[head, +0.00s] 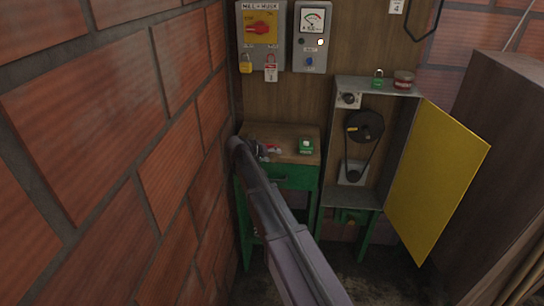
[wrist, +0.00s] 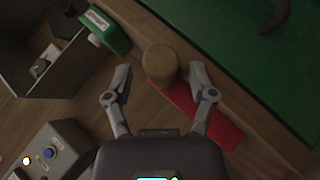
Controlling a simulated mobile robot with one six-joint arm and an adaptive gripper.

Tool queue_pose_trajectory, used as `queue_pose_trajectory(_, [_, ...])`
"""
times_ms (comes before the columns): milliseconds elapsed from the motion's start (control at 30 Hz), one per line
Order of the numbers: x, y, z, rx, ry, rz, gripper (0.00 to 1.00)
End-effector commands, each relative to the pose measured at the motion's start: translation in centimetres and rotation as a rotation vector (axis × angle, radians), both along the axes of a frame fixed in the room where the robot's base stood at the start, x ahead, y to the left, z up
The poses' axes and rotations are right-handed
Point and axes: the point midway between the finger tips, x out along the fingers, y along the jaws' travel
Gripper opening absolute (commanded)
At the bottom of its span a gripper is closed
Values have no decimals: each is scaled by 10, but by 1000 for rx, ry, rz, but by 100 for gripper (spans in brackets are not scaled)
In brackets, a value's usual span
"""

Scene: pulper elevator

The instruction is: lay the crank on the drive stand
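The crank shows in the wrist view as a round wooden handle (wrist: 160,62) with a flat red arm (wrist: 207,118) on the wooden bench top. In the head view it is a small red patch (head: 273,148), partly hidden by my gripper (head: 262,152). In the wrist view my gripper (wrist: 160,76) is open, one finger on each side of the handle. A gap shows at the left finger; the right finger is close, and contact is unclear. A cabinet with a black wheel and belt (head: 365,128) stands right of the bench; I cannot tell which is the drive stand.
The bench (head: 290,131) has a green drawer front (wrist: 255,45). A green box (head: 306,146) sits on its right side. The yellow door (head: 435,180) stands open on the right. A brick wall (head: 110,140) is close on the left. Switch boxes (head: 262,38) hang above.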

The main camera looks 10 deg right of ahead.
Motion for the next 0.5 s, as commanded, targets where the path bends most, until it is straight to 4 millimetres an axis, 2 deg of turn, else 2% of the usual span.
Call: queue_pose_trajectory(500, [0,0,3,1,1,0,79])
